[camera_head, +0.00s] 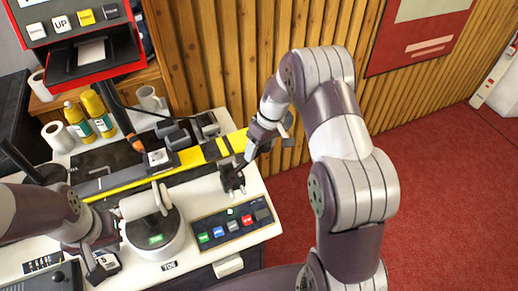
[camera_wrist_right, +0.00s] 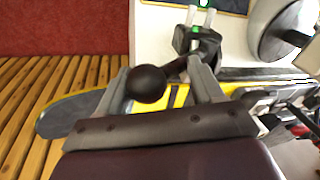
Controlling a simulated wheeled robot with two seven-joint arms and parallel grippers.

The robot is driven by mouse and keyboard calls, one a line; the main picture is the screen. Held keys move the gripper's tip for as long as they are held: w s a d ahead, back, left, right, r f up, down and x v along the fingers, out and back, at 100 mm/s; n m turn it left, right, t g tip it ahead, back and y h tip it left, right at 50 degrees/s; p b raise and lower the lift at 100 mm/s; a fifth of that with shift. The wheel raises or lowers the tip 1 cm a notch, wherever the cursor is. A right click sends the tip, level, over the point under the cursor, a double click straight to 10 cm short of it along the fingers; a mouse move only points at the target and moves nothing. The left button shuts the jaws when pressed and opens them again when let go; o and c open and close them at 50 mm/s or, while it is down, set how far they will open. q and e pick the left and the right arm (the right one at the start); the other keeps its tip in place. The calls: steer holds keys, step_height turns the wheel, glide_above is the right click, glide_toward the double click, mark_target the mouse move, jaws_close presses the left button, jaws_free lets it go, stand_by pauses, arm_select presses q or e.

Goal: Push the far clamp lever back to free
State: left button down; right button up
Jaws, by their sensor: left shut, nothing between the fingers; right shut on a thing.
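A clamp (camera_head: 232,180) stands at the right end of the white bench, and its lever rises toward my right gripper. My right gripper (camera_head: 262,143) is at the upper end of this lever. In the right wrist view the lever's round black knob (camera_wrist_right: 146,84) lies between the gripper's fingers (camera_wrist_right: 160,70). Its dark shaft runs to the clamp body (camera_wrist_right: 195,40), which has a green light. Another lever with an orange grip (camera_head: 136,144) stands farther left.
A panel of coloured buttons (camera_head: 232,226) lies in front of the clamp. A yellow bar (camera_head: 190,157) runs along the bench. A slatted wooden wall (camera_head: 220,55) is close behind.

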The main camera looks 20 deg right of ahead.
steer(key=shift+w+d+f, duration=0.15)
steer(key=shift+w+f, duration=0.05)
steer(key=shift+w, duration=0.25)
arm_select(q)
steer(key=shift+w+a+f, duration=0.15)
steer(key=shift+w+f, duration=0.05)
steer(key=shift+f, duration=0.25)
arm_select(e)
steer(key=shift+w+a, duration=0.2)
steer(key=shift+a, duration=0.1)
steer(key=shift+c, duration=0.3)
steer(key=o, duration=1.1)
steer(key=shift+c, duration=0.2)
arm_select(q)
steer(key=r+p, duration=0.2)
steer(key=w+r+p, duration=0.1)
steer(key=r+p, duration=0.1)
arm_select(e)
steer(key=w+d+v, duration=0.1)
steer(key=v, duration=1)
steer(key=shift+w+d+r, duration=0.15)
steer(key=shift+w+r, duration=0.05)
steer(key=shift+w, duration=0.05)
arm_select(q)
steer(key=shift+w, duration=0.1)
arm_select(e)
steer(key=shift+w, duration=0.1)
